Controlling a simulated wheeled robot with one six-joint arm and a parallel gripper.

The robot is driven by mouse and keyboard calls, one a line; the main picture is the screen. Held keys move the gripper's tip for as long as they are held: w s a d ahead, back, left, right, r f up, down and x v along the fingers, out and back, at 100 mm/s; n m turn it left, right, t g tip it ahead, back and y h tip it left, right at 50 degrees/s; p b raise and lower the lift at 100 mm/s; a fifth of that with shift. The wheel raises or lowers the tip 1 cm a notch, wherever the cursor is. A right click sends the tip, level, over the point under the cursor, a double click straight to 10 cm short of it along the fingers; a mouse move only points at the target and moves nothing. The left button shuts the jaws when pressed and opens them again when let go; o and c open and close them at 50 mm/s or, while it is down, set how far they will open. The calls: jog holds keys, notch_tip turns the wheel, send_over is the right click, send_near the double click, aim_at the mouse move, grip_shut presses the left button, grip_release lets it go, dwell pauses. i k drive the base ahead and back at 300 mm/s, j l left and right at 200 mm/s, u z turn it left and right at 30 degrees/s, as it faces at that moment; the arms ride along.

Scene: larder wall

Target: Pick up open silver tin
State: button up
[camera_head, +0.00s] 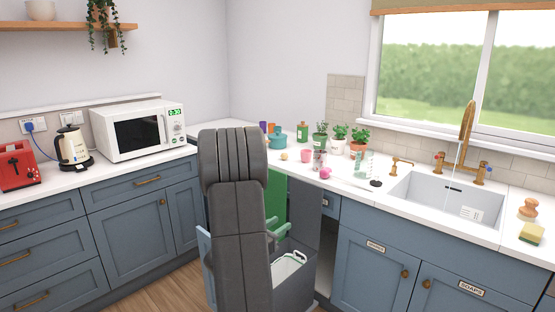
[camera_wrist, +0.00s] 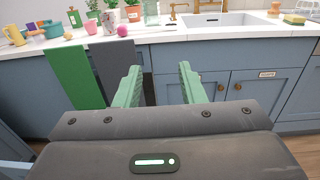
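A small silver-grey tin (camera_head: 319,160) stands upright on the white worktop, left of the sink. It is just right of a pink mug (camera_head: 307,155) and behind a pink ball (camera_head: 326,173). In the wrist view the tin (camera_wrist: 109,22) shows small near the top edge; its open top is too small to make out. My gripper (camera_wrist: 160,86) has two green fingers spread wide with nothing between them. It is below worktop height, in front of the cupboards and apart from the tin. In the head view my dark arm hides most of the gripper.
An upright green panel (camera_wrist: 75,77) and dark grey panel (camera_wrist: 115,66) stand left of my fingers, by a pulled-out bin (camera_head: 295,287). Potted plants (camera_head: 340,138), a teal pot (camera_head: 277,140) and a glass bottle (camera_head: 364,165) crowd around the tin. The sink (camera_head: 445,197) lies right.

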aim_at(320, 155)
jog(key=i+l+u, duration=0.25)
jog(key=i+l, duration=0.2)
jog(key=l, duration=0.2)
jog(key=i+l+u, duration=0.15)
jog(key=l, duration=0.25)
jog(key=i+l+u, duration=0.3)
jog(key=l, duration=0.45)
jog(key=i+l, duration=0.15)
jog(key=l, duration=0.15)
jog(key=i+l, duration=0.15)
jog(key=l, duration=0.2)
jog(key=i+l, duration=0.15)
jog(key=l, duration=0.15)
